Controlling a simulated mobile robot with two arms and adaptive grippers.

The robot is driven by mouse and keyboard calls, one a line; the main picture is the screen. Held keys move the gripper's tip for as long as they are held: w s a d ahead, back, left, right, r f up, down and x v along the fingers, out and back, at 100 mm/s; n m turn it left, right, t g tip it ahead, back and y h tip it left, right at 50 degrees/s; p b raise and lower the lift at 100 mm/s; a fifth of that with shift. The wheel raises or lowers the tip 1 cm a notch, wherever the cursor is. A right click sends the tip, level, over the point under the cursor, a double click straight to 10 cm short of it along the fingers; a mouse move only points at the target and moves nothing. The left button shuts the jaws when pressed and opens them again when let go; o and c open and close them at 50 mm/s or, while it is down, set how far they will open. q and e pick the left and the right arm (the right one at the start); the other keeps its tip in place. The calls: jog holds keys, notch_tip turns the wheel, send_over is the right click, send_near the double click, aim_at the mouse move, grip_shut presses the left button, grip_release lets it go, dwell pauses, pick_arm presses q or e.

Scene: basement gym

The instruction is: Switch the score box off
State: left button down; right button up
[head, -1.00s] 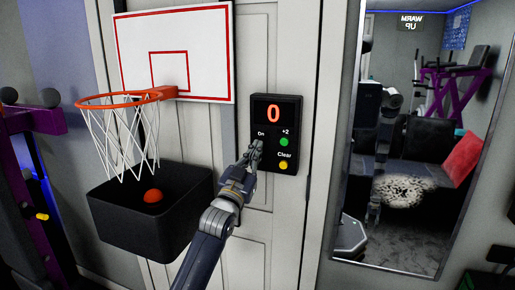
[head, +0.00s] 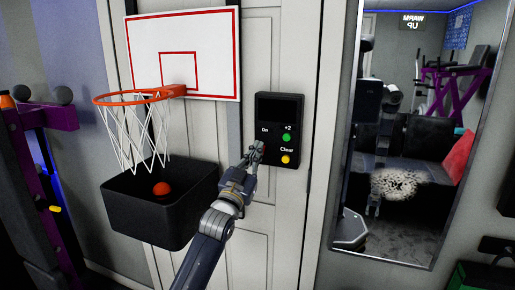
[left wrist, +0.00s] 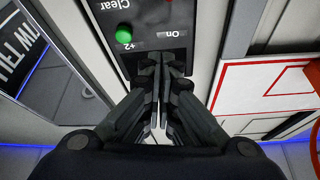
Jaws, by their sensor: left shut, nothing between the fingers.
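The score box (head: 279,107) is a black panel on the white door, and its display is dark. It has an "On" label, a green +2 button (head: 286,137) and a yellow Clear button (head: 286,159). My left gripper (head: 257,148) is shut and empty, with its fingertips at the box's lower left, just below the "On" label. In the left wrist view the shut fingers (left wrist: 161,60) point at the box face (left wrist: 150,14) near "On", beside the green button (left wrist: 123,34). My right gripper is out of view.
A basketball hoop (head: 135,98) with a white backboard (head: 210,30) is left of the box. Below it a black bin (head: 150,222) holds an orange ball (head: 161,188). A tall mirror (head: 410,225) stands to the right.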

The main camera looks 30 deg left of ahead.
pick_arm(q)
notch_tip(320, 180, down, 7)
jog(key=s+b, duration=0.2)
jog(key=shift+s+f, duration=0.2)
jog(key=shift+s, duration=0.05)
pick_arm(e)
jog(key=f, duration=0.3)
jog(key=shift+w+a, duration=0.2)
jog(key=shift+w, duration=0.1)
pick_arm(q)
jog(key=shift+a, duration=0.1)
